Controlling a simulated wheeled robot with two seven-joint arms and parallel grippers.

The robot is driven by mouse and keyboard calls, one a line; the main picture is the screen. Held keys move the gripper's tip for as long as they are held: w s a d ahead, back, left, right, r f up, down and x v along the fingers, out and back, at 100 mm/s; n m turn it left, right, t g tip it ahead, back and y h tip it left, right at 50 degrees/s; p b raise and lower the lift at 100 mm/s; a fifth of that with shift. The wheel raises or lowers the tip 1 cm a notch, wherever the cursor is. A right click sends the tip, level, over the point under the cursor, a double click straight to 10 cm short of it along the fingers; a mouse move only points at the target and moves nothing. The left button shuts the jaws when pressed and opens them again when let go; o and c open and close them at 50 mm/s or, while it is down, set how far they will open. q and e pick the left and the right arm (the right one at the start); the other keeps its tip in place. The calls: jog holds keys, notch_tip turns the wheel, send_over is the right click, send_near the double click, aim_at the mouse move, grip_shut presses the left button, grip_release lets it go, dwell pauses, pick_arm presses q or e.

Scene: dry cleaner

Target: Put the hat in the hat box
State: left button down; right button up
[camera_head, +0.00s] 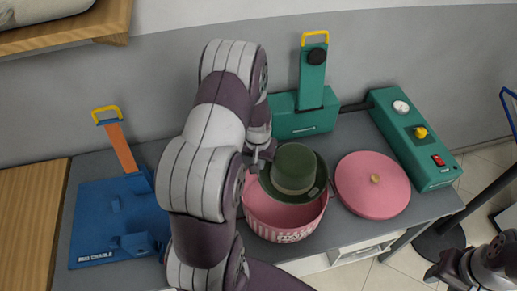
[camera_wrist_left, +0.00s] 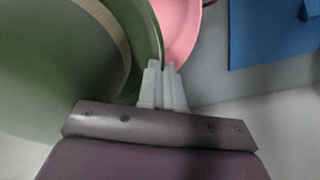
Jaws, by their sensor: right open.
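The green hat (camera_head: 294,170), with a paler band, is over the open pink hat box (camera_head: 285,222), brim down. I cannot tell whether it touches the box. My left gripper (camera_head: 262,158) is at the brim's upper left edge. In the left wrist view its fingers (camera_wrist_left: 163,68) are close together, with the edge of the hat's brim (camera_wrist_left: 146,35) between them. The box's pink rim (camera_wrist_left: 180,28) shows beyond the brim. The round pink lid (camera_head: 372,186) with a small knob lies on the table to the right. My right gripper (camera_head: 440,270) is open and empty at the lower right.
A blue board device (camera_head: 108,215) with an orange arm stands at the left of the grey table (camera_head: 349,236). A green press (camera_head: 300,118) stands behind the box. A green control unit (camera_head: 415,140) with knobs is at the right. A dark stand is beyond it.

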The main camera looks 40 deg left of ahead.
pick_arm(q)
jog(key=f+b, duration=0.1)
jog(key=s+d+f+b, duration=0.1)
jog(key=f+b, duration=0.1)
jog(key=shift+s+d, duration=0.15)
jog(key=shift+s, duration=0.05)
jog(key=f+b, duration=0.3)
jog(key=f, duration=0.1)
jog(key=f+b, duration=0.3)
jog(key=f, duration=0.2)
jog(key=f+b, duration=0.3)
jog(key=f, duration=0.1)
jog(key=shift+w+a+f, duration=0.2)
jog(key=shift+w, duration=0.1)
jog(key=shift+f+b, duration=0.5)
pick_arm(e)
notch_tip(320, 180, down, 13)
jog(key=shift+s+d+f, duration=0.2)
jog(key=shift+s+d, duration=0.2)
jog(key=shift+s, duration=0.05)
pick_arm(q)
jog(key=c, duration=1.2)
grip_release()
jog(key=shift+c, duration=0.2)
jog(key=shift+r, duration=0.1)
